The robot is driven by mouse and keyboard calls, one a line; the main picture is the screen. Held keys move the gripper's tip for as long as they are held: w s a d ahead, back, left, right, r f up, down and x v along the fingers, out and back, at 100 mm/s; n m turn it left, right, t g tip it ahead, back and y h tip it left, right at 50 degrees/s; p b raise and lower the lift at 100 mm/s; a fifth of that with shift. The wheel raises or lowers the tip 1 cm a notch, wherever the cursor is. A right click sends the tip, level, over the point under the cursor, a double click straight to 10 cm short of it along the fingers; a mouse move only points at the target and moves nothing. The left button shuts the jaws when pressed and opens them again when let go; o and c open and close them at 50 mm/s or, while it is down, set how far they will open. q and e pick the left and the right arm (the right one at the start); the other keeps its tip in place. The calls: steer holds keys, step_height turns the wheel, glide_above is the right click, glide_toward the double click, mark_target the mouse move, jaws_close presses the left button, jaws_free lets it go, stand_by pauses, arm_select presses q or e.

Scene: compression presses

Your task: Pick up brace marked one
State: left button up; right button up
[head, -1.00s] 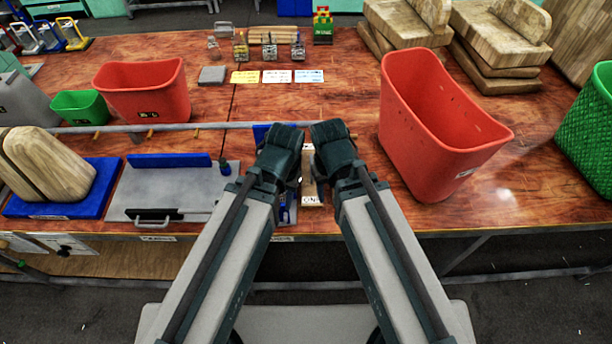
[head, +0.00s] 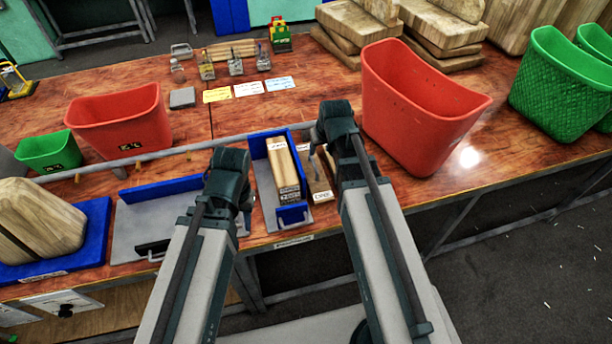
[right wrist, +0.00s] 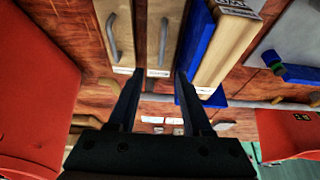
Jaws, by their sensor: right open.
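A flat wooden brace (head: 320,180) lies just right of the blue-walled holder, its small front label hard to read. In the right wrist view, two wooden braces with grey metal handles lie side by side, one nearer the blue holder (right wrist: 160,20) and one nearer the red bin (right wrist: 112,15). Their labels are too small to read there. My right gripper (head: 316,150) is above the braces; in the right wrist view its fingers (right wrist: 158,88) are spread with nothing between them. My left gripper (head: 246,205) hangs left of the blue holder, its fingers mostly hidden.
The blue holder (head: 257,150) contains a tall wooden block (head: 283,170). A red bin (head: 415,110) stands close right of my right gripper. A grey plate with a blue bar (head: 160,187) is at left. A rail (head: 150,155) crosses behind.

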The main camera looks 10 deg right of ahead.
mark_target(314, 163)
steer(key=b+x, duration=0.7)
steer(key=x, duration=0.1)
steer(key=shift+f+b, duration=0.25)
steer(key=shift+b, duration=0.15)
steer(key=b+x, duration=0.5)
steer(key=shift+w+a+f, duration=0.15)
steer(key=shift+f, duration=0.1)
steer(key=shift+r, duration=0.15)
steer(key=shift+c, duration=0.3)
jaws_close()
stand_by(0.7)
